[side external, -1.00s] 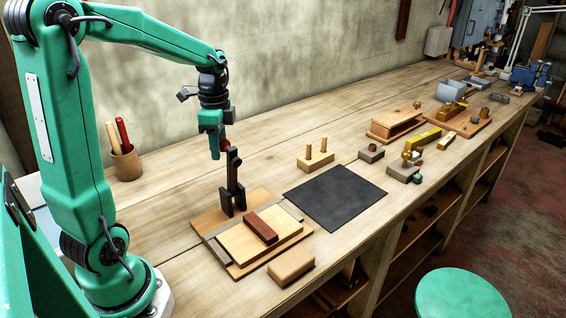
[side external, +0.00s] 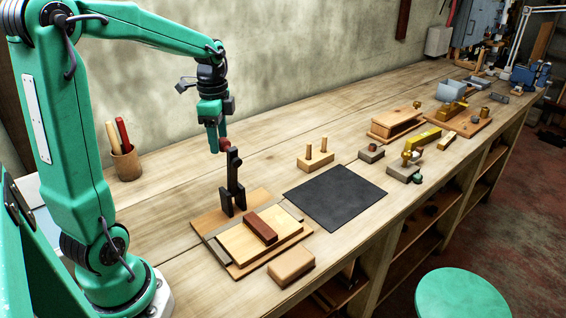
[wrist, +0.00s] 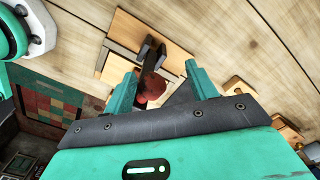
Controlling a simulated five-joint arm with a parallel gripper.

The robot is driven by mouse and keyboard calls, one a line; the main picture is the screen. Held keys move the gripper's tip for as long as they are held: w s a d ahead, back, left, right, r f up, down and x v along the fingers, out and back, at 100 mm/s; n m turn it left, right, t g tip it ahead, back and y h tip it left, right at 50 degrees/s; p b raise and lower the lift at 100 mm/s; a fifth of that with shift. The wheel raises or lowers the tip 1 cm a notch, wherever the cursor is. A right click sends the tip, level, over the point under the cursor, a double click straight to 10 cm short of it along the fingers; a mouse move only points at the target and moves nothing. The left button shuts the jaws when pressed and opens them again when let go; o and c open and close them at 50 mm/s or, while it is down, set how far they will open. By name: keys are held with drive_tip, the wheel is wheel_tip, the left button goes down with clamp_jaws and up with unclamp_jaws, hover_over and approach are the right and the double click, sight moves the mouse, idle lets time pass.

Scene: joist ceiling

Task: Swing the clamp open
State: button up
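The clamp (side external: 235,188) is a black upright fixture on a wooden base board (side external: 210,230). A dark red bar (side external: 260,228) lies on a pale wooden block (side external: 246,245) beside the clamp. My gripper (side external: 217,146) points down at the top of the clamp, next to the knob. In the wrist view its two green fingers (wrist: 161,72) stand apart, with the red knob (wrist: 152,84) seen between them. I cannot tell whether either finger touches it. The wrist housing hides part of the clamp.
A black mat (side external: 335,197) and a peg block (side external: 315,160) lie to the right. A loose wooden block (side external: 291,267) sits near the bench front edge. Wooden and brass fixtures (side external: 400,123) fill the far bench.

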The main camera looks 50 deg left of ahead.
wheel_tip(320, 180, up, 6)
idle(0.4)
drive_tip(key=shift+s+d+r, duration=0.15)
drive_tip(key=shift+d, duration=0.2)
drive_tip(key=s+d+f+n+t, duration=0.1)
drive_tip(key=s+d+n+t, duration=0.1)
drive_tip(key=s+d+n, duration=0.2)
drive_tip(key=s+d+n+t, duration=0.3)
drive_tip(key=s+d+n, duration=0.2)
drive_tip(key=d, duration=0.6)
drive_tip(key=shift+s+f+t, duration=0.3)
drive_tip(key=shift+s+f, duration=0.1)
drive_tip(key=shift+s, duration=0.25)
